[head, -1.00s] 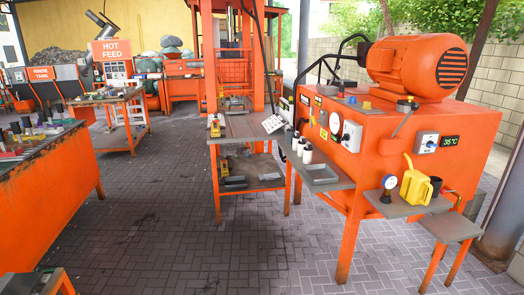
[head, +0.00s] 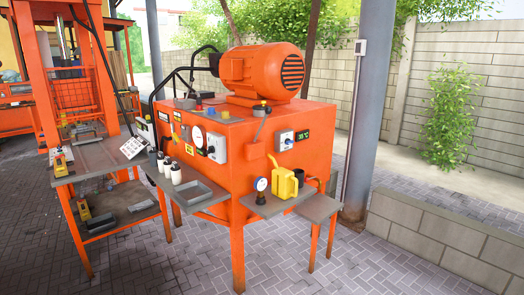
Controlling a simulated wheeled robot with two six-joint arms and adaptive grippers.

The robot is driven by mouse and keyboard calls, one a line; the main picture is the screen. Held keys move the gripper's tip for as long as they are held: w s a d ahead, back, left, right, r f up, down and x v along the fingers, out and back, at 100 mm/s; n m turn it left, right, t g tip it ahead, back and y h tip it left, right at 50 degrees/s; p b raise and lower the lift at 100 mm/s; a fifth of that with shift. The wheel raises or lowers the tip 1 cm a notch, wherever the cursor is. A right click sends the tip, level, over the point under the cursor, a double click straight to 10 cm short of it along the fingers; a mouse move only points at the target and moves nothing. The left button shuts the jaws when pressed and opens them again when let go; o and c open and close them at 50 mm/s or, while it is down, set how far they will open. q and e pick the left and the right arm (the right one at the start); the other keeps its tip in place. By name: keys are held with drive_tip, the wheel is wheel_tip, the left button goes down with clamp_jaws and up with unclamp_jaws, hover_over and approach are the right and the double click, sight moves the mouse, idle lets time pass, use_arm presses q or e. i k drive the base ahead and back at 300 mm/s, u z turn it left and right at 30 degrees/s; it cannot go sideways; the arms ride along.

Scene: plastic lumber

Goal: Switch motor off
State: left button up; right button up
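The orange motor (head: 258,72) with a black-slotted end lies on top of a large orange machine cabinet (head: 240,185). On the cabinet's front are a round white gauge (head: 197,137) and, beside it, a grey switch box (head: 217,147) with a dark knob. On its right side is a grey box with a blue knob (head: 286,140), next to a green-lit temperature display (head: 302,135). Which control belongs to the motor and how the knobs are set are too small to tell. Neither of my grippers is in view.
Side shelves carry white bottles (head: 175,172), a grey tray (head: 195,192), a small gauge (head: 261,188) and a yellow jug (head: 285,183). A press table (head: 90,160) stands left. A post (head: 370,110) and low block wall (head: 440,235) are right. Paving in front is clear.

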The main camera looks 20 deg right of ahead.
sight(211, 149)
drive_tip(key=u, duration=0.95)
drive_tip(key=i, duration=3)
drive_tip(key=z, duration=3.65)
